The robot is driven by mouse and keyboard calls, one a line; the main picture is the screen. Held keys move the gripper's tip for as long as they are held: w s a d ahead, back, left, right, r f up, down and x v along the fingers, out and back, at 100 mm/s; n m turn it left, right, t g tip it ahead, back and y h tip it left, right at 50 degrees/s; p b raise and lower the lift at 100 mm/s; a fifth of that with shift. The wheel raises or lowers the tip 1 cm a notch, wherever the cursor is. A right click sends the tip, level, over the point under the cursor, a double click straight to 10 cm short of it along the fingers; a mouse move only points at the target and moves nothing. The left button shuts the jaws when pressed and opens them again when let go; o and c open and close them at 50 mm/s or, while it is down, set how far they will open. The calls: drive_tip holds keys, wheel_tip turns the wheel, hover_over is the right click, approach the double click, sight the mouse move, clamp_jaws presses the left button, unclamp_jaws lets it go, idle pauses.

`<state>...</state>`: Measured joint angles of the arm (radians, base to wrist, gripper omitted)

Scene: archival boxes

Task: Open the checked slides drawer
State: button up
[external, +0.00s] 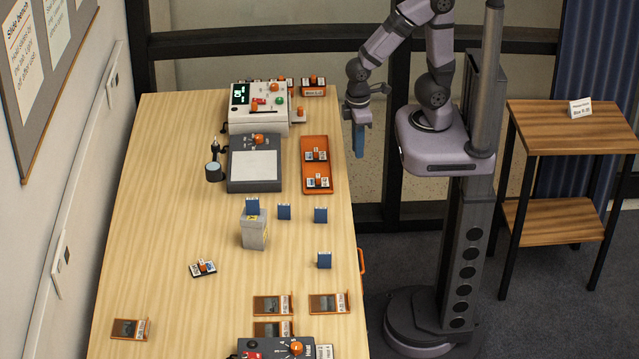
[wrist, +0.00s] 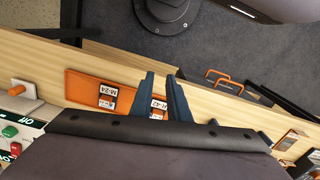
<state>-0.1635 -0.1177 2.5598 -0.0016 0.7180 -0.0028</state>
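My gripper (external: 359,155) hangs fingers-down off the right edge of the table, empty. In the wrist view its two dark blue fingers (wrist: 160,77) stand apart with a gap between them. An orange drawer handle (external: 362,262) sticks out from the table's right side in the external view, well nearer the camera than my gripper. The wrist view shows two orange handles, one (wrist: 216,73) beside the other (wrist: 230,86), both to the right of the fingers and apart from them. The drawer fronts are hidden or too small to read, so I cannot tell which holds checked slides.
On the table (external: 160,210) are an orange tray (external: 315,143) with labelled pieces, a white control box (external: 258,120), a grey lightbox (external: 254,168), a grey bin (external: 254,234) and several blue and orange-framed slides. A wooden side table (external: 570,135) stands right.

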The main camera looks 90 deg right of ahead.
drive_tip(key=s+a+f+n+g+h+b, duration=0.1)
drive_tip(key=s+a+f+n+b, duration=0.5)
drive_tip(key=a+f, duration=0.4)
drive_tip(key=n+t+y, duration=0.1)
drive_tip(key=n+t, duration=0.2)
drive_tip(key=n, duration=0.7)
approach(362, 260)
drive_tip(key=shift+s+b, duration=0.2)
drive_tip(key=shift+b, duration=0.1)
drive_tip(key=shift+f, duration=0.1)
drive_tip(key=shift+w+f+b, duration=0.15)
drive_tip(key=shift+w+f, duration=0.1)
drive_tip(key=shift+f, duration=0.9)
drive_tip(key=shift+w+f+b, duration=0.15)
drive_tip(key=shift+w+f, duration=0.05)
drive_tip(key=shift+f, duration=1)
drive_tip(key=shift+w+f+b, duration=0.15)
drive_tip(key=shift+w+f, duration=0.1)
drive_tip(key=shift+f, duration=0.9)
clamp_jaws()
